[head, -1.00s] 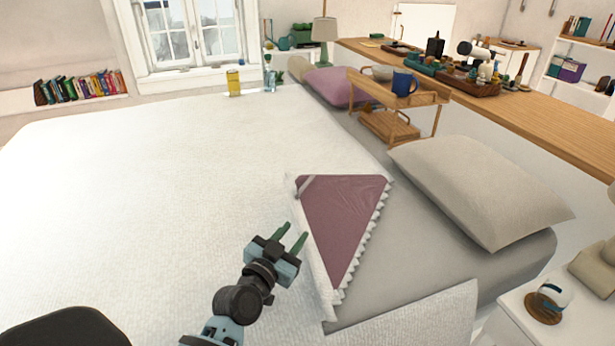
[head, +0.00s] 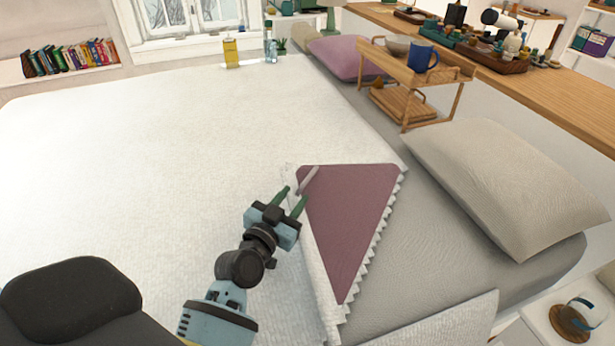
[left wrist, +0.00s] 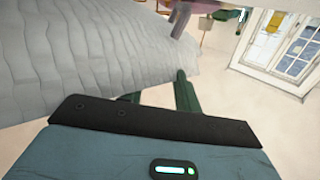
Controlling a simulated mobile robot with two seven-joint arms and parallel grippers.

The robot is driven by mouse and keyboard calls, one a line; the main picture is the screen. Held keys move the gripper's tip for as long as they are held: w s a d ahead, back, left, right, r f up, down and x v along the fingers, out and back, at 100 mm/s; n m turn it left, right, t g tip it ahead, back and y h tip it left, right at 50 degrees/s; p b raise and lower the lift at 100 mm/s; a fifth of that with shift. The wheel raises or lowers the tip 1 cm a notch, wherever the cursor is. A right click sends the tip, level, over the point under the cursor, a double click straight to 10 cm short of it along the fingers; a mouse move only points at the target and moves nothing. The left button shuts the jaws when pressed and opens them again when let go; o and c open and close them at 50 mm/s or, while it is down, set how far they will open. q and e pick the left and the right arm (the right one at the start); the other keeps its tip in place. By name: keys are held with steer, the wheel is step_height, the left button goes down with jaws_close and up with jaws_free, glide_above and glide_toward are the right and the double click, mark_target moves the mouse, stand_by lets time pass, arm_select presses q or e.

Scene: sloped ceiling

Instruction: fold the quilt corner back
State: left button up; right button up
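The white quilt (head: 150,150) covers most of the bed. One corner is folded over, showing a mauve triangle (head: 350,205) with a ruffled white edge on its right side. A small pale mauve strip (head: 308,180) lies at the triangle's upper left; a mauve piece (left wrist: 180,20) also shows at the top of the left wrist view. My left gripper (head: 291,199) is just left of the triangle, its green fingers apart with nothing seen between them. Its fingers (left wrist: 160,95) also show apart in the left wrist view. Whether they touch the quilt is unclear. My right gripper is not in view.
A grey pillow (head: 505,185) lies on the grey sheet (head: 425,240) to the right. A wooden tray stand (head: 420,85) with a blue mug (head: 423,57) stands beyond it. A nightstand (head: 545,325) is at lower right. The quilt's left expanse is clear.

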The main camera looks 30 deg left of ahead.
mark_target(303, 185)
arm_select(q)
steer(key=shift+w+a, duration=0.2)
steer(key=shift+w, duration=3.65)
jaws_close()
